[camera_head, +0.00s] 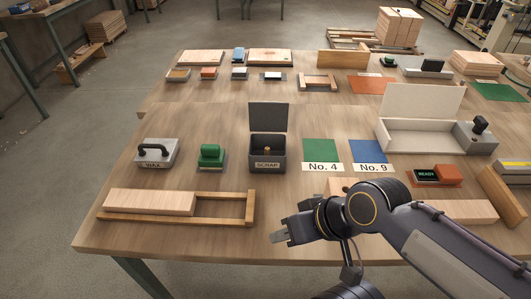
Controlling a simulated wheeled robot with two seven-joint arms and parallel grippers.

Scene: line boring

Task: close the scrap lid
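The scrap box (267,155) is a small dark grey box labelled SCRAP near the middle of the front table. Its lid (268,117) stands upright, hinged at the back edge, so the box is open. My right gripper (277,234) is in front of the box, nearer to me and apart from it, pointing left. Its fingers are small in the picture, and I cannot tell whether they are parted; no held object shows. My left gripper is not in view.
Left of the box stand a green-handled block (211,157) and a grey block with a black handle (156,152). A green mat (320,151) and a blue mat (368,151) lie to its right. A wooden frame (225,207) lies at front left. An open white box (405,137) stands at right.

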